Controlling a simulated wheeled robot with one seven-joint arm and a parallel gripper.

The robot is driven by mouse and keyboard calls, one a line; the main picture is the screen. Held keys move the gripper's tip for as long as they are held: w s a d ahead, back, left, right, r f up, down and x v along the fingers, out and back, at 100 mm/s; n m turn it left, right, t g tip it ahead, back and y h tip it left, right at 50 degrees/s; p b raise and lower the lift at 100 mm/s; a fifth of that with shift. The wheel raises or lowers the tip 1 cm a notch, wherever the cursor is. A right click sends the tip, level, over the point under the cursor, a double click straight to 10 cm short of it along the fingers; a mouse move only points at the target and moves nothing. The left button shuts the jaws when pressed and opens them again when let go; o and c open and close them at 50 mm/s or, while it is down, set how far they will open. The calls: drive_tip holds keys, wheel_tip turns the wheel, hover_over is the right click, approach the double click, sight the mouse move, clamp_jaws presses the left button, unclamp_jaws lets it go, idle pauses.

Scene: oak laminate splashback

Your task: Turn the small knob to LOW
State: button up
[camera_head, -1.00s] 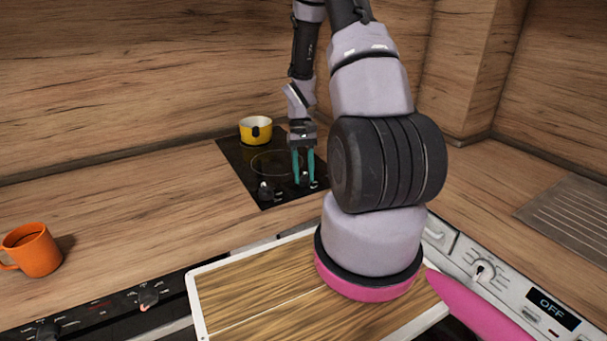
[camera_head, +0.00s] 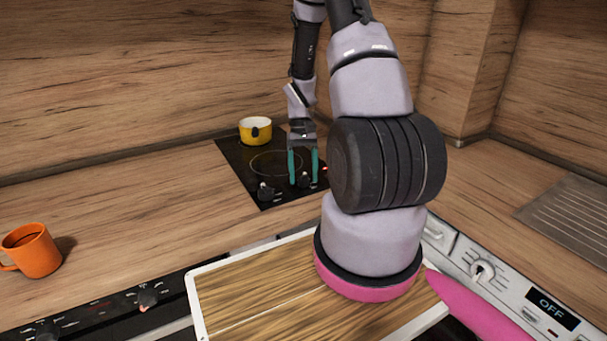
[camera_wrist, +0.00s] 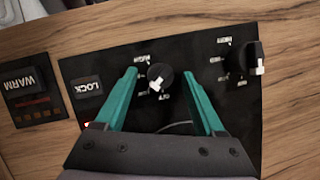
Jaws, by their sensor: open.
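The black cooktop (camera_head: 240,168) has two dark control knobs along its front edge. One knob (camera_head: 304,181) is between the fingers of my gripper (camera_head: 303,182). In the wrist view this knob (camera_wrist: 160,80) is round with a white pointer mark, and the open fingers (camera_wrist: 163,88) stand apart on either side of it, with gaps visible. The other knob (camera_head: 265,191) is to the left; in the wrist view this second knob (camera_wrist: 256,58) is at the right, with a white mark. The printed labels around both knobs are too small to read surely.
The wrist view shows a LOCK button (camera_wrist: 88,87), a WARM panel (camera_wrist: 30,88) and a red light (camera_wrist: 88,124). A yellow pot (camera_head: 256,131) stands at the cooktop's back left. An orange mug (camera_head: 32,250) and a framed wooden board (camera_head: 250,290) are nearer.

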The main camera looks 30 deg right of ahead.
drive_tip(key=v, duration=1)
drive_tip(key=shift+r, duration=0.35)
drive_tip(key=shift+w, duration=0.1)
drive_tip(key=s+a+r+t, duration=0.2)
drive_tip(key=a+r+t, duration=0.1)
drive_tip(key=r, duration=0.6)
drive_tip(key=s+a+r+t, duration=0.2)
drive_tip(key=a+r, duration=0.2)
drive_tip(key=r, duration=0.5)
drive_tip(key=s+a+r+t, duration=0.3)
drive_tip(key=s+r, duration=0.2)
drive_tip(key=s, duration=0.1)
drive_tip(key=s+a+r+m+t, duration=0.1)
drive_tip(key=s+a+r+t, duration=0.2)
drive_tip(key=s+r, duration=0.2)
drive_tip(key=shift+s+r+t, duration=0.3)
drive_tip(key=shift+s+r, duration=0.05)
drive_tip(key=shift+s, duration=0.7)
